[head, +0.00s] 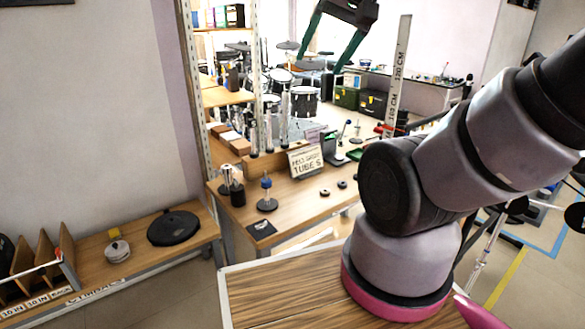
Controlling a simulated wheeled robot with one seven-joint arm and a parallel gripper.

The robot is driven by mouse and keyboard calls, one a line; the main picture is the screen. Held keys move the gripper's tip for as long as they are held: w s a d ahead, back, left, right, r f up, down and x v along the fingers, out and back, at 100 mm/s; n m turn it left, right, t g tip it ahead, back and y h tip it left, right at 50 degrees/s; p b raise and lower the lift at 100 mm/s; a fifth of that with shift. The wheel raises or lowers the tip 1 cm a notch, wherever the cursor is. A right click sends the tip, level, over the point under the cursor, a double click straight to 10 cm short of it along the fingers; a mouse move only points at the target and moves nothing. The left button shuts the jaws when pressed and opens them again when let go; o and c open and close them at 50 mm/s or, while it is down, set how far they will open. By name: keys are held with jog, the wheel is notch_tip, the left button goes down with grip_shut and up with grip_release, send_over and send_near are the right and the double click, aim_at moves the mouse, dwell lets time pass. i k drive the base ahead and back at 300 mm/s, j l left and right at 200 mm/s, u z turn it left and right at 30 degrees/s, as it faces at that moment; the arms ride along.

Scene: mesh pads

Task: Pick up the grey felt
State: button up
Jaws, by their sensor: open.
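I cannot tell for sure which thing is the grey felt. Two small dark ring-like pieces lie on the wooden table, a nearer one (325,192) and a farther one (342,184), right of a dark square piece (261,229) at the table's front left. They are too small to tell their material. My gripper (322,61) is at the top middle of the head view, its two green fingers spread and pointing down. Nothing shows between them. It appears high above the table and apart from everything on it.
A sign reading "TUBES" (305,161) stands on the table (290,205) near a blue-topped stand (267,193). A low bench at left holds a round black pad (174,227) and a pale round piece with a yellow top (117,246). Drums (304,100) stand behind. My arm blocks the right side.

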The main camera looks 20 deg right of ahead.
aim_at(341, 184)
jog(key=z, duration=0.75)
